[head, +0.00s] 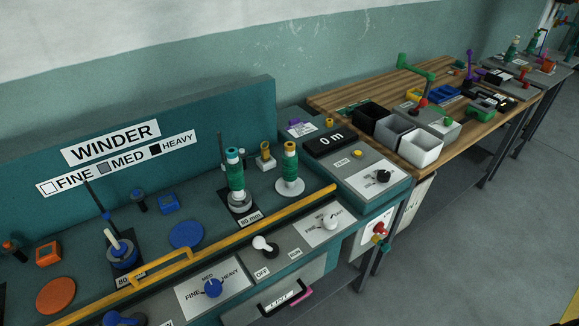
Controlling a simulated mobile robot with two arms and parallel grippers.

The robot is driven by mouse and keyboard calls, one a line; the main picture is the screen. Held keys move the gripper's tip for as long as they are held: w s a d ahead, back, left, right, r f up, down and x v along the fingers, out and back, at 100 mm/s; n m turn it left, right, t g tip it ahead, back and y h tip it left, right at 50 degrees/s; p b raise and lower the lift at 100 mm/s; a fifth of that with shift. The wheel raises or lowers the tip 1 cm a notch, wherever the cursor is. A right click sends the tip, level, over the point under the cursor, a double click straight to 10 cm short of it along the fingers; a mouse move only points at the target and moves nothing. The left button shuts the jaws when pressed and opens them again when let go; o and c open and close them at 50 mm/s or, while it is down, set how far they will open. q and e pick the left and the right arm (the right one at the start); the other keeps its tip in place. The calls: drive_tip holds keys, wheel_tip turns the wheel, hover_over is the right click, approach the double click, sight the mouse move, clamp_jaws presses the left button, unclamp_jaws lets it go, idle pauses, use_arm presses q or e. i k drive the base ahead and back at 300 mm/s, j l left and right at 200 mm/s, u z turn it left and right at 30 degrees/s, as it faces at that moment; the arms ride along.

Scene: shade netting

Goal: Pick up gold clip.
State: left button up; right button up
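No thing can be made out for certain as the gold clip. Small yellow or gold pieces show in the head view: a yellow piece (414,97) on the wooden bench, a small gold piece (329,122) behind the counter display, and a gold-topped piece (265,150) at the back of the winder. They are too small to tell which, if any, is a clip. Neither of my grippers is in view.
The teal winder (140,190) fills the left, with a yellow bar (240,236) along its front and upright green spools (236,178). Right of it stands a wooden bench (345,98) with black, grey and white bins (420,150). Grey floor (480,240) at the right is clear.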

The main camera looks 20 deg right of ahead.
sight(265, 151)
drive_tip(key=i+l+u, duration=0.15)
drive_tip(key=l+u, duration=0.2)
drive_tip(key=l, duration=0.2)
drive_tip(key=l+u, duration=0.35)
drive_tip(key=l, duration=0.2)
drive_tip(key=l+u, duration=0.3)
drive_tip(key=l, duration=0.3)
